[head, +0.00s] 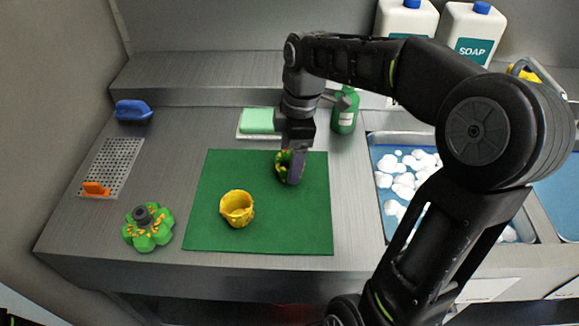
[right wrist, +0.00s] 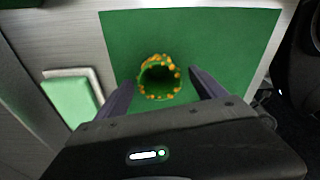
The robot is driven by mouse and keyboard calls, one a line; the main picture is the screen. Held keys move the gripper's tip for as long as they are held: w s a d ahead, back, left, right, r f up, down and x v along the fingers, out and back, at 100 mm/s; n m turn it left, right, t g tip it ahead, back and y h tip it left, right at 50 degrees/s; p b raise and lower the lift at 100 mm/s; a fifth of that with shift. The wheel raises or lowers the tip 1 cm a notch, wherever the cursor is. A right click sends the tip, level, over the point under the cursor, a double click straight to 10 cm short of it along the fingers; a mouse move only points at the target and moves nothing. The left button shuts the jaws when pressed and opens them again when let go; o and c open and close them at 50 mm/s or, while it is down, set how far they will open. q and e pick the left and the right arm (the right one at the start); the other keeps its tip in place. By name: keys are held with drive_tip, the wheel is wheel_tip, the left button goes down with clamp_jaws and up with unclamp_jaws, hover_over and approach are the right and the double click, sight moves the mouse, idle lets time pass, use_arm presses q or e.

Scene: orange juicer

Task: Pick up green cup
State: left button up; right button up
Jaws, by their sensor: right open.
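The green cup (head: 281,167) with orange spots around its rim stands on the green mat (head: 285,230), near the mat's far edge, partly hidden by my right gripper (head: 293,178) in the head view. In the right wrist view the cup (right wrist: 159,79) shows its round opening, between and slightly beyond the two fingers of my right gripper (right wrist: 162,92). The fingers are apart, with a gap to the cup on each side. My left gripper is not in view.
Behind are a green sponge (head: 259,121) and a green bottle (head: 345,112). A foam-filled sink (head: 397,180) lies right.

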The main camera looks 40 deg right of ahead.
drive_tip(key=shift+a+f, duration=0.1)
drive_tip(key=shift+f, duration=0.85)
drive_tip(key=c, duration=1.4)
wheel_tip(320, 180, up, 10)
idle(0.4)
